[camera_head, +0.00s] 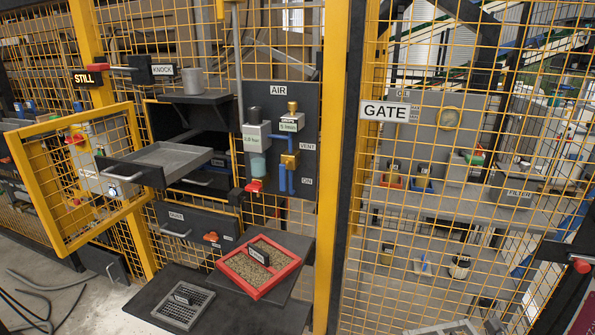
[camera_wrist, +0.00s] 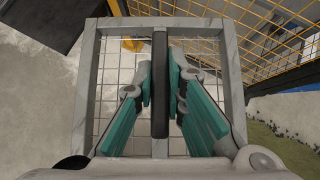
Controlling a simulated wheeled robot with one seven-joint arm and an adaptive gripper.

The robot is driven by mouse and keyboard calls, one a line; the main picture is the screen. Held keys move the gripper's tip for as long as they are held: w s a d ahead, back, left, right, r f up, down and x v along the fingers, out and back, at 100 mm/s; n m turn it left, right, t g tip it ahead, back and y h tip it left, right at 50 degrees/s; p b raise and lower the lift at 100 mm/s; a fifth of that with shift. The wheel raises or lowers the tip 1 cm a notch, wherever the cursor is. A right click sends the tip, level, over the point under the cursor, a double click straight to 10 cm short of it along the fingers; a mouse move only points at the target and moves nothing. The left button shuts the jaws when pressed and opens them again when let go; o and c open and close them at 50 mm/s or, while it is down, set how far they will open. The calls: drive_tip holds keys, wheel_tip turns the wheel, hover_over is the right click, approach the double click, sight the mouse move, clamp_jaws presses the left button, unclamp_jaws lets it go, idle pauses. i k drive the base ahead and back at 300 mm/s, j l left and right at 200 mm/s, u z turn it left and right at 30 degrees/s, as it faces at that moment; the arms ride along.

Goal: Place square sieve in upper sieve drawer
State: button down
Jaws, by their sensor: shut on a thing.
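In the wrist view the square sieve has a pale grey frame (camera_wrist: 88,85), a wire mesh and a dark bar handle across its middle. My gripper (camera_wrist: 161,82) is shut on this bar, with one teal-padded finger on each side. Floor shows through the mesh below. My gripper is not clearly seen in the head view. There, an upper drawer (camera_head: 130,172) is pulled out of the cabinet at left, and a shallow grey tray surface shows in it. A lower drawer (camera_head: 185,225) with a handle is shut beneath it.
An open yellow mesh door (camera_head: 40,190) stands left of the drawer. A red-framed tray (camera_head: 233,279) and a dark mesh sieve (camera_head: 183,306) lie on the bench below. A yellow post (camera_head: 333,150) and the GATE fence stand at right. Hoses lie on the floor at left.

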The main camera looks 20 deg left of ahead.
sight(162, 162)
drive_tip(key=j+z, duration=0.45)
drive_tip(key=k+j+z, duration=0.15)
drive_tip(key=j+z, duration=0.3)
drive_tip(key=k+j+z, duration=0.15)
drive_tip(key=j+z, duration=0.15)
drive_tip(key=z, duration=0.15)
drive_tip(key=k+j+z, duration=0.25)
drive_tip(key=z, duration=0.2)
drive_tip(key=k+j+z, duration=0.25)
drive_tip(key=z, duration=0.2)
drive_tip(key=k+j+z, duration=0.2)
drive_tip(key=z, duration=0.25)
drive_tip(key=k+j, duration=0.15)
drive_tip(key=k, duration=0.65)
drive_tip(key=k+j, duration=0.1)
drive_tip(key=k, duration=0.65)
drive_tip(key=u, duration=0.05)
